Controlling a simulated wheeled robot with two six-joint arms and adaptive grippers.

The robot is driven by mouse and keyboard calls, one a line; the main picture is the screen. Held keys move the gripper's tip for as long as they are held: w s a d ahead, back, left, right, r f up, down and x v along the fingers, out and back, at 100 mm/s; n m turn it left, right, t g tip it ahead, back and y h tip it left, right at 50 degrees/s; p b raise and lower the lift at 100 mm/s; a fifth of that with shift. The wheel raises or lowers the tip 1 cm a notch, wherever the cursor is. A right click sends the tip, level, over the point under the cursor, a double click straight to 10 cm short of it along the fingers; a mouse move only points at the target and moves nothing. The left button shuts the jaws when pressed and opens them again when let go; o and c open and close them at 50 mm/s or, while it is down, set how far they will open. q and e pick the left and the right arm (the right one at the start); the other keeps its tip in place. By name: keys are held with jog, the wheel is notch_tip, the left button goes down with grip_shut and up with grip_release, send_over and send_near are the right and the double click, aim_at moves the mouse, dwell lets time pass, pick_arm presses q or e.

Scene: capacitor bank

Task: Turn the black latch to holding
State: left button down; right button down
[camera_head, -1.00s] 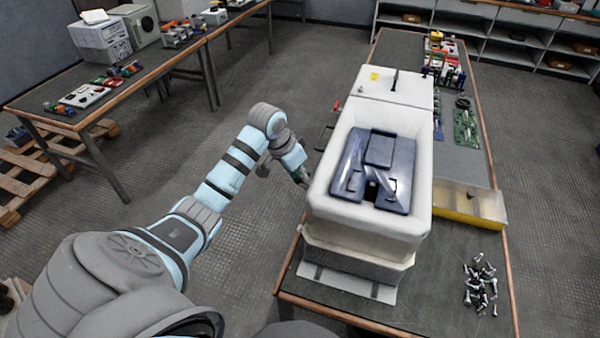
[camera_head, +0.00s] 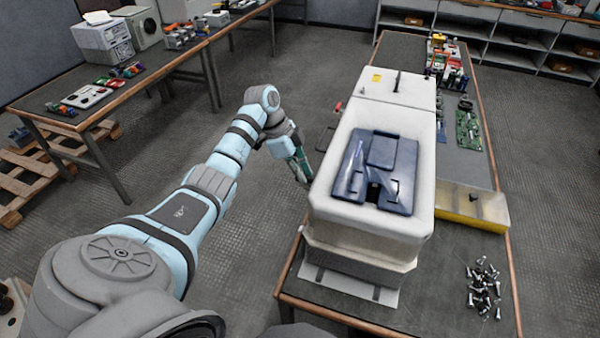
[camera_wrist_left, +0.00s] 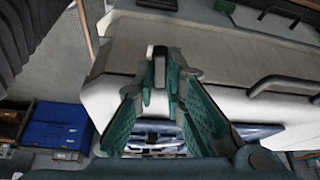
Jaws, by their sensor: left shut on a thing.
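The white capacitor unit (camera_head: 327,205) stands on the bench, with a blue panel (camera_head: 380,170) in its open tub. My left gripper (camera_head: 301,168) is at the unit's left side, low against its outer wall. In the left wrist view, the green fingers of the gripper (camera_wrist_left: 161,62) are shut on a small black upright piece, which looks like the black latch (camera_wrist_left: 160,74). In the head view the latch is hidden by the gripper, so I cannot read its position there. My right gripper is not in view.
Dark bar handles (camera_wrist_left: 287,85) stick out of the unit's side, close to the gripper. A small red-tipped lever (camera_head: 338,106) is near the lid. A yellow-edged tray (camera_head: 471,208) and loose bolts (camera_head: 484,288) lie to the right.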

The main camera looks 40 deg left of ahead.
pick_arm(q)
jog(key=shift+m, duration=0.6)
jog(key=c, duration=1.9)
grip_release()
jog(key=shift+c, duration=0.2)
jog(key=v, duration=0.7)
jog(key=shift+a+r, duration=0.2)
jog(key=shift+r, duration=0.05)
